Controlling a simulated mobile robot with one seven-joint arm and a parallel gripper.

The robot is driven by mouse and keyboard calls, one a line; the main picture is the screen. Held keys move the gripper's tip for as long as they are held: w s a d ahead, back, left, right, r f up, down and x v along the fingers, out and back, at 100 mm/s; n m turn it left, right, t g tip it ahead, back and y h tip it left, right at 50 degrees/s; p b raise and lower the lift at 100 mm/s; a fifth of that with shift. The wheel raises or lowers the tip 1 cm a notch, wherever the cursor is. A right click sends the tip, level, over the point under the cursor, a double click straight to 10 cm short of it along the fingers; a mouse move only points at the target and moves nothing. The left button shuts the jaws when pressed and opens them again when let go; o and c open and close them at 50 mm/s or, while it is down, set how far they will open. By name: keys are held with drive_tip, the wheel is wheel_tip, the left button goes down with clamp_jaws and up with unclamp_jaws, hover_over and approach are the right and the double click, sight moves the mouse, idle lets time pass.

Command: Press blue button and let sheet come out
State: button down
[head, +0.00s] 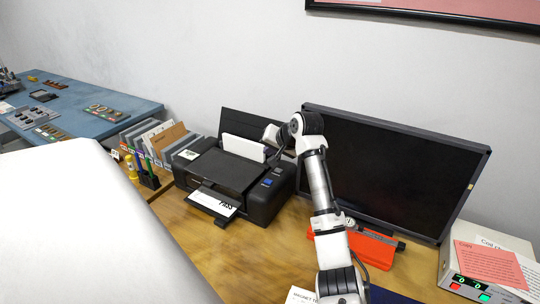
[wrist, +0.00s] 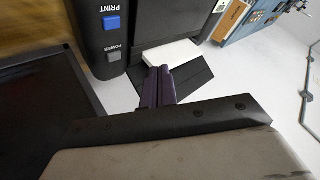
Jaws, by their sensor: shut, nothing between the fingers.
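The black printer (head: 233,168) stands on the wooden desk. Its blue button (head: 268,182) is on the top right panel; in the wrist view the blue button (wrist: 112,23) is labelled PRINT, beside a grey POWER button (wrist: 114,54). A white sheet (head: 213,203) with dark lettering lies at the front output tray. White paper (wrist: 172,53) stands in the rear feed. My gripper's fingers (wrist: 158,72) are together and empty, apart from the blue button and near the rear paper. In the head view my wrist is behind the printer's right side and the fingertips are hard to make out.
A black monitor (head: 385,170) stands close to the right of the printer. File folders (head: 160,138) and a pen holder (head: 150,180) are at its left. An orange-red item (head: 365,250) and a control box (head: 485,270) are at the right.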

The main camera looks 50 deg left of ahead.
drive_tip(key=shift+f, duration=0.1)
drive_tip(key=b, duration=0.6)
hover_over(270, 183)
wheel_tip(270, 183, down, 7)
drive_tip(key=shift+w+r, duration=0.1)
drive_tip(key=shift+r, duration=0.05)
drive_tip(key=shift+f, duration=0.95)
idle(0.9)
drive_tip(key=shift+f, duration=0.45)
